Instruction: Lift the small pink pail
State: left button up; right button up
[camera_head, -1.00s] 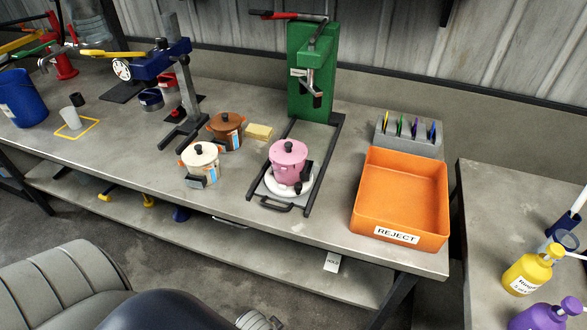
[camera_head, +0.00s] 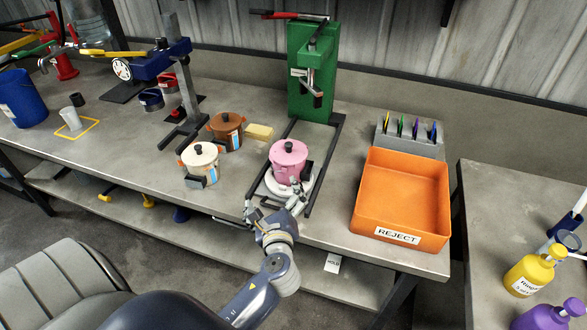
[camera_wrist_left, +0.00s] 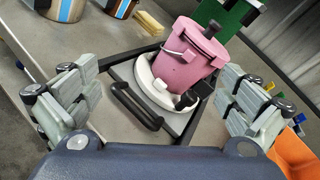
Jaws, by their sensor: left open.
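The small pink pail (camera_head: 288,160) stands upright on a white round plate (camera_head: 273,184) under the green column. It has a lid with a dark knob, and a black block shows at its right side. In the left wrist view the pail (camera_wrist_left: 188,55) is ahead, with a thin wire handle on its side. My left gripper (camera_head: 272,208) is in front of the pail at the bench's front edge. Its fingers are spread wide and empty in the left wrist view (camera_wrist_left: 157,105), with the pail beyond them, apart. My right gripper is not seen.
An orange reject bin (camera_head: 402,200) stands to the right. A cream pot (camera_head: 200,163) and a brown pot (camera_head: 227,130) stand to the left, with a yellow sponge (camera_head: 259,132) behind. The green column (camera_head: 312,70) rises behind the pail, and dark rails flank it.

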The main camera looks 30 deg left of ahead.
aim_at(289, 166)
pick_arm(q)
jog(key=w+m+t, duration=0.1)
jog(key=m, duration=0.1)
jog(key=w+d+r+m+t, duration=0.1)
jog(key=m, duration=0.1)
jog(key=w+r+m, duration=0.1)
jog(key=w+m, duration=0.1)
jog(key=shift+d+r+m+t, duration=0.25)
jog(key=shift+d+m+t, duration=0.05)
jog(key=shift+d+t, duration=0.1)
jog(key=p+x, duration=0.1)
jog(key=x, duration=0.5)
jog(key=shift+d, duration=0.1)
jog(key=shift+w+r, duration=0.15)
jog(key=shift+w, duration=0.1)
jog(key=x, duration=0.3)
jog(key=shift+w+a+p, duration=0.2)
jog(key=shift+a+p, duration=0.05)
jog(key=shift+p, duration=0.1)
jog(key=shift+w+a, duration=0.3)
jog(key=shift+w, duration=0.1)
jog(key=shift+s, duration=0.1)
